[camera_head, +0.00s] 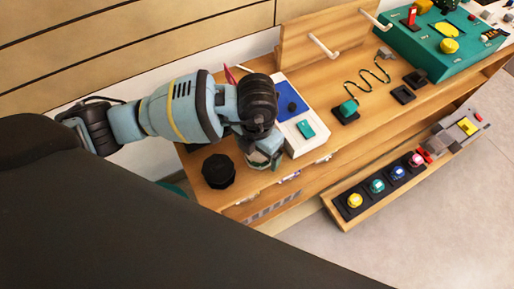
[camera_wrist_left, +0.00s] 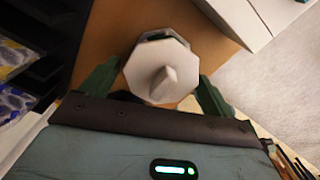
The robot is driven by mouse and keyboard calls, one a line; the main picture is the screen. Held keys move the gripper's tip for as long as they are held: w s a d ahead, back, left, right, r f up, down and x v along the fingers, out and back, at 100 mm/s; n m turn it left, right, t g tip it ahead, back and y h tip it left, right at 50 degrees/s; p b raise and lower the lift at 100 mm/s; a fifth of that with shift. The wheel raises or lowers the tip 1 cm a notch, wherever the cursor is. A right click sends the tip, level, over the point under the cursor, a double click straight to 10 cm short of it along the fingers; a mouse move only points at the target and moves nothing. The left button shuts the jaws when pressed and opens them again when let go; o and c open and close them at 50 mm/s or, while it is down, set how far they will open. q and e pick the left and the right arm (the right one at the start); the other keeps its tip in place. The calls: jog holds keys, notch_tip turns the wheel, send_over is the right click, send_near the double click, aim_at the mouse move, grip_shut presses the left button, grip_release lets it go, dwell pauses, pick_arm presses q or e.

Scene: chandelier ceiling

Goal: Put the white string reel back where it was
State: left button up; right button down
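The white string reel (camera_wrist_left: 160,70) shows in the left wrist view as a white octagonal disc with a pale peg at its middle, over a wooden surface. My left gripper (camera_wrist_left: 160,78) has its two green fingers spread on either side of the reel, with narrow gaps between tips and rim. In the head view my left gripper (camera_head: 263,158) points down at the front edge of the wooden bench (camera_head: 335,145) and mostly hides the reel. My right gripper is not in view.
A black octagonal piece (camera_head: 218,171) stands left of the gripper. A white panel with blue and teal parts (camera_head: 297,115) lies close on its right. A wooden upright board (camera_head: 325,40) with pegs stands behind. A low rail with coloured buttons (camera_head: 375,187) is at front right.

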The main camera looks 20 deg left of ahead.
pick_arm(q)
jog(key=shift+r, duration=0.45)
notch_tip(320, 180, up, 12)
jog(key=p, duration=0.1)
jog(key=shift+f+p, duration=0.25)
jog(key=shift+p, duration=0.15)
